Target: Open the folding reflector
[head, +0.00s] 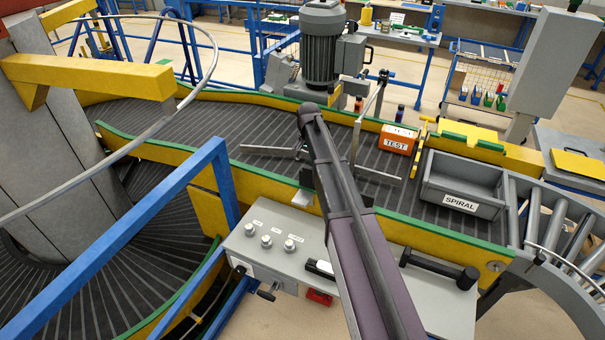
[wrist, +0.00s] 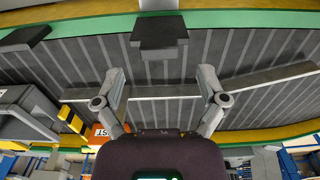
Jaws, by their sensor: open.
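A dark fitting (wrist: 160,36) sits at the green-edged near guard in the wrist view, with a grey part (wrist: 158,5) above it in the picture. It may be the folding reflector, but I cannot tell for certain, nor whether it is folded. In the head view, a dark piece (head: 306,177) and a pale plate (head: 303,198) show at the near guard, partly behind my arm. My gripper (wrist: 162,74) is open and empty over the belt, its two fingers spread wide below the dark fitting in the picture. In the head view my arm mostly hides the gripper.
Metal bars (head: 378,173) cross above the ribbed belt (head: 225,118). An orange TEST box (head: 398,138) and a grey SPIRAL crate (head: 463,186) stand right. A control panel (head: 265,258) lies in front. A blue rail (head: 130,235) crosses left; a motor (head: 322,45) stands behind.

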